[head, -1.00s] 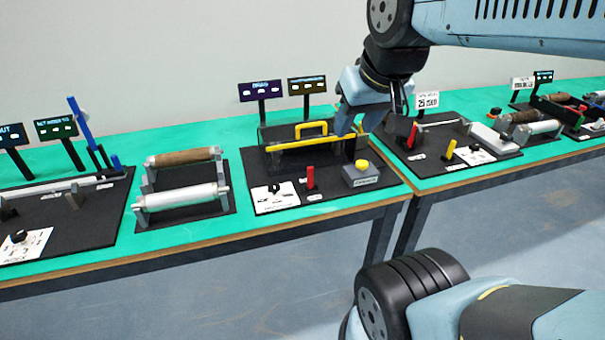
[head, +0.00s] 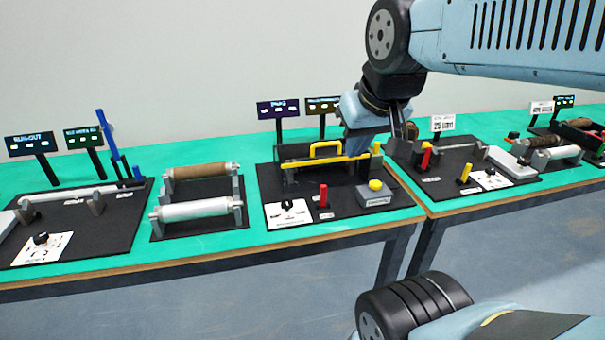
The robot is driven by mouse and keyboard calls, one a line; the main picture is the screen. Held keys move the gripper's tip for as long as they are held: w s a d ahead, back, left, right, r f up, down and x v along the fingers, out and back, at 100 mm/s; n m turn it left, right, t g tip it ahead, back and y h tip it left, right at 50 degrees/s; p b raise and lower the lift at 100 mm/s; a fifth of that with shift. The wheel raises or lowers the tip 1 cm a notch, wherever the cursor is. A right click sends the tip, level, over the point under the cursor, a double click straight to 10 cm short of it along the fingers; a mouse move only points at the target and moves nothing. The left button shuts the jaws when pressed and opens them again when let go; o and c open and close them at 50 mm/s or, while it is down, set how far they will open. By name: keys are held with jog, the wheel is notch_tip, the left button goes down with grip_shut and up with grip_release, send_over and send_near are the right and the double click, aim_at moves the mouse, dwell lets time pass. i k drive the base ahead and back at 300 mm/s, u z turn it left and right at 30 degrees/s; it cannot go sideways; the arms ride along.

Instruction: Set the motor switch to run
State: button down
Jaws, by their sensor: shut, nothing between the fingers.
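Several conveyor boards lie on green tables, and I cannot tell which one carries the motor switch. The middle board has a small black knob (head: 288,205) on a white label card, a red lever (head: 323,196) and a yellow button (head: 376,185) on a grey box. The left board also has a black knob (head: 41,238) on a white card. A similar card with a dark knob (head: 490,172) is on the right board, small in view. My gripper (head: 357,147) is shut and empty, above and behind the right part of the middle board. Its fingertips are hard to make out.
The middle board has a yellow bar (head: 325,161) and a yellow handle (head: 325,147). Left of it are brown and white rollers (head: 196,209). Sign posts (head: 277,109) and a tall blue lever (head: 107,134) stand at the back. The front green strip (head: 240,240) is clear.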

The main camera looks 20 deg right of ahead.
aim_at(323, 188)
jog(key=u, duration=1.4)
jog(key=k, duration=0.9)
jog(key=z, duration=1.45)
jog(key=i, duration=0.95)
